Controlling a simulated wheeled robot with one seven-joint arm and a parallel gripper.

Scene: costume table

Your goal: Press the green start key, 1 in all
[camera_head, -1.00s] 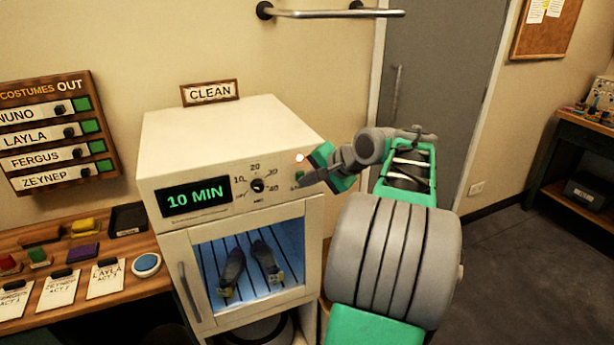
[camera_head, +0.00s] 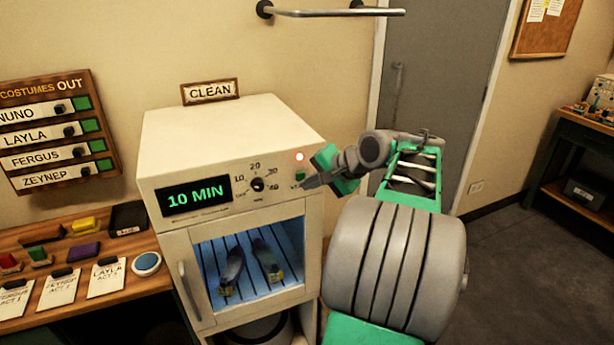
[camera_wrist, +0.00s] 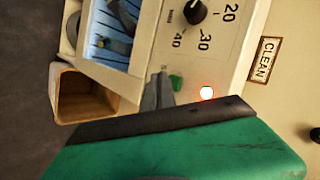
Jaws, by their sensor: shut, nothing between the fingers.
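The white cabinet (camera_head: 230,135) stands in the middle of the head view, with a display (camera_head: 195,196) reading 10 MIN and a black dial (camera_head: 257,185). The green start key (camera_head: 300,176) is on the right of its front panel, under a lit red-white lamp (camera_head: 299,157).
A pair of shoes (camera_head: 268,260) is behind the cabinet's glass door, lit blue inside. A wooden table (camera_head: 130,285) with cards and coloured blocks is at the left. A rail (camera_head: 330,13) is on the wall above.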

